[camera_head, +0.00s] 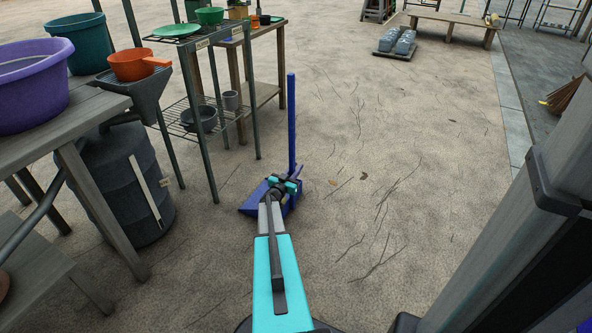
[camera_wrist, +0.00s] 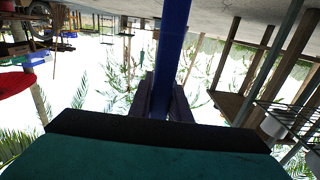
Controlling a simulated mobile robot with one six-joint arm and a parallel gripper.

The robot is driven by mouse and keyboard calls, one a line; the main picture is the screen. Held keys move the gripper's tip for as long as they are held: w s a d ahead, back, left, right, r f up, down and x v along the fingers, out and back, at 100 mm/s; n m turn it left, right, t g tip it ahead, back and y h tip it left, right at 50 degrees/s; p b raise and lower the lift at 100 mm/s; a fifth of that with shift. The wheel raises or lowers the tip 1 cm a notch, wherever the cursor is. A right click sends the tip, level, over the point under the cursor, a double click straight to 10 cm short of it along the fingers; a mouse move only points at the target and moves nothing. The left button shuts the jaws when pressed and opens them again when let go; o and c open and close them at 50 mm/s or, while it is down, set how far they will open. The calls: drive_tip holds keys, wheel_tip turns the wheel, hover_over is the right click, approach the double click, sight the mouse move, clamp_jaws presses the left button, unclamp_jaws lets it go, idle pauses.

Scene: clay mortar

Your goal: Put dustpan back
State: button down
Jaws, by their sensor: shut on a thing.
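The dustpan (camera_head: 258,203) is blue with a tall upright blue handle (camera_head: 291,120). In the head view it is at the far end of my arm, over the sandy floor, right of the metal rack. My gripper (camera_head: 282,184) is shut on the dustpan's handle, low down near the pan. In the wrist view the blue handle (camera_wrist: 175,40) runs up from between the dark fingers (camera_wrist: 164,100). My arm hides part of the pan, and I cannot tell whether it touches the floor.
A metal rack (camera_head: 203,118) with bowls and a wooden table stand left of the dustpan. A bench with a purple tub (camera_head: 33,85) and a dark barrel (camera_head: 128,185) are at near left. A broom head (camera_head: 563,96) shows at far right. The central floor is clear.

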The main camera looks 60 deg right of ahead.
drive_tip(key=c, duration=2.1)
unclamp_jaws()
drive_tip(key=shift+f, duration=0.15)
drive_tip(key=o, duration=0.4)
drive_tip(key=shift+o, duration=0.2)
drive_tip(key=a+p, duration=0.3)
drive_tip(key=a, duration=0.9)
